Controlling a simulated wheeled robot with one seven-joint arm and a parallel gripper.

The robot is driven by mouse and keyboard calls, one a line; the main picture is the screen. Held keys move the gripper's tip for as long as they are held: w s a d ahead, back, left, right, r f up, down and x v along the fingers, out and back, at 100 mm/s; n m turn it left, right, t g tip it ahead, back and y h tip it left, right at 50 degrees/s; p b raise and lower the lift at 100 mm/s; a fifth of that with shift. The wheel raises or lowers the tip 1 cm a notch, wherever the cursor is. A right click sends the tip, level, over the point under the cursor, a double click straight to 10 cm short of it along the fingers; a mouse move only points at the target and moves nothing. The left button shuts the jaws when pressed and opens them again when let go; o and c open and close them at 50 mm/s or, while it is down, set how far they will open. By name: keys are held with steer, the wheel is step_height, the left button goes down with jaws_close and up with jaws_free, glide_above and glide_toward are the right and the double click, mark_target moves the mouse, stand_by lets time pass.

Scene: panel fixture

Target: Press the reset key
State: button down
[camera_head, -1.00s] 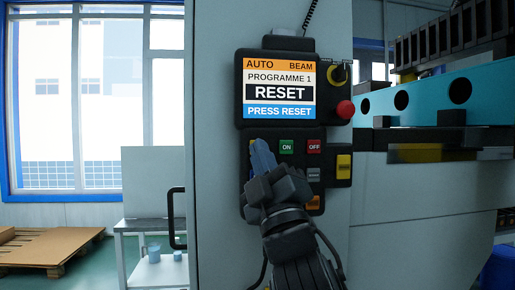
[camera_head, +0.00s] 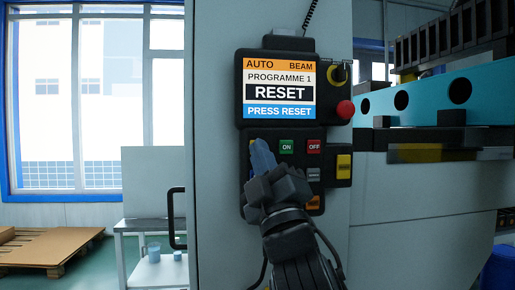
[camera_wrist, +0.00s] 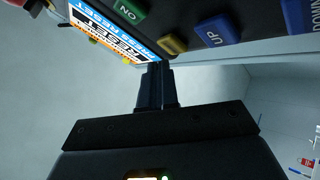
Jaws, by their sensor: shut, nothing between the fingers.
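The control panel (camera_head: 278,131) hangs on the grey machine column, with a lit screen (camera_head: 279,88) reading "RESET" and "PRESS RESET". Below the screen are a green ON key (camera_head: 286,147), a red OFF key (camera_head: 314,147), a grey key (camera_head: 313,174) and an orange key (camera_head: 312,202). No key with a readable reset label shows; my fingers hide part of the left key column. My gripper (camera_head: 262,147) is shut and empty, its tips in front of that column. The wrist view shows the fingertips (camera_wrist: 155,68) near a yellow key (camera_wrist: 172,45). I cannot tell whether they touch the panel.
A red mushroom button (camera_head: 345,109) sticks out right of the screen, above a yellow key (camera_head: 344,166) on a side box. The wrist view also shows blue UP (camera_wrist: 215,32) and DOWN (camera_wrist: 302,18) keys. A black handle (camera_head: 173,218) stands left of the column.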

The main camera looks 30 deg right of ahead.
steer(key=shift+w, duration=0.15)
steer(key=shift+w+d, duration=0.15)
steer(key=shift+w, duration=0.1)
steer(key=shift+w+d, duration=0.1)
steer(key=shift+w, duration=0.3)
stand_by(0.6)
steer(key=shift+s, duration=0.1)
steer(key=shift+s+a, duration=0.25)
steer(key=shift+s, duration=0.5)
steer(key=s, duration=0.1)
steer(key=s+a, duration=0.1)
steer(key=s, duration=0.2)
steer(key=shift+s+a, duration=0.25)
steer(key=shift+s, duration=0.1)
steer(key=shift+f, duration=0.1)
stand_by(0.8)
